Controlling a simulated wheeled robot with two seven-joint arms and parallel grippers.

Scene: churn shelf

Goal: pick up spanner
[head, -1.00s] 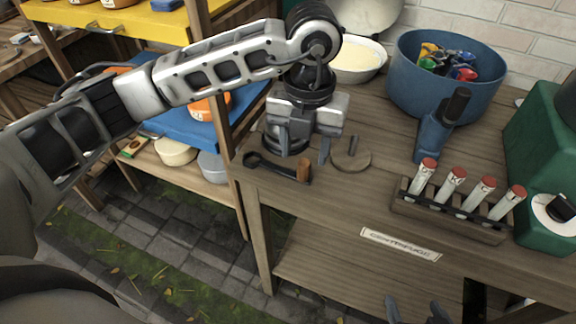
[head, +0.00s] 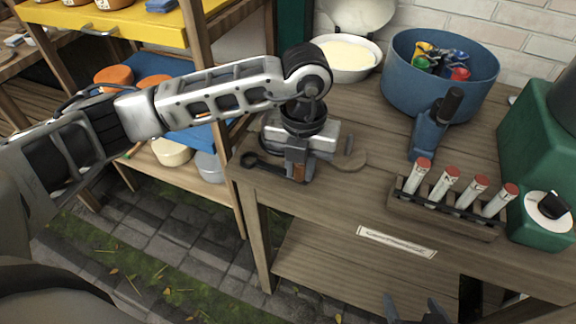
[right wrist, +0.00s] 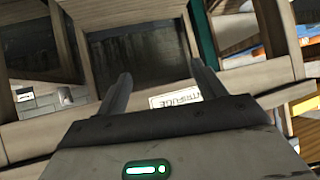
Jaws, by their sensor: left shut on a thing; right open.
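The spanner (head: 268,166) is dark with a ring-shaped end at the left and a brown part at the right. It lies along the left part of the wooden bench top in the head view. My left gripper (head: 298,172) points down over its right end and is shut on it; the jaws hide part of it. I cannot tell whether the spanner is clear of the wood. My right gripper (head: 417,308) is at the bottom edge of the head view, below the bench front, open and empty. Its fingers also show spread in the right wrist view (right wrist: 162,82).
A rack (head: 443,217) of red-capped tubes, a blue tool (head: 428,138), a blue bowl of coloured items (head: 440,90) and a green machine (head: 540,130) stand on the right. A white bowl (head: 349,72) stands behind.

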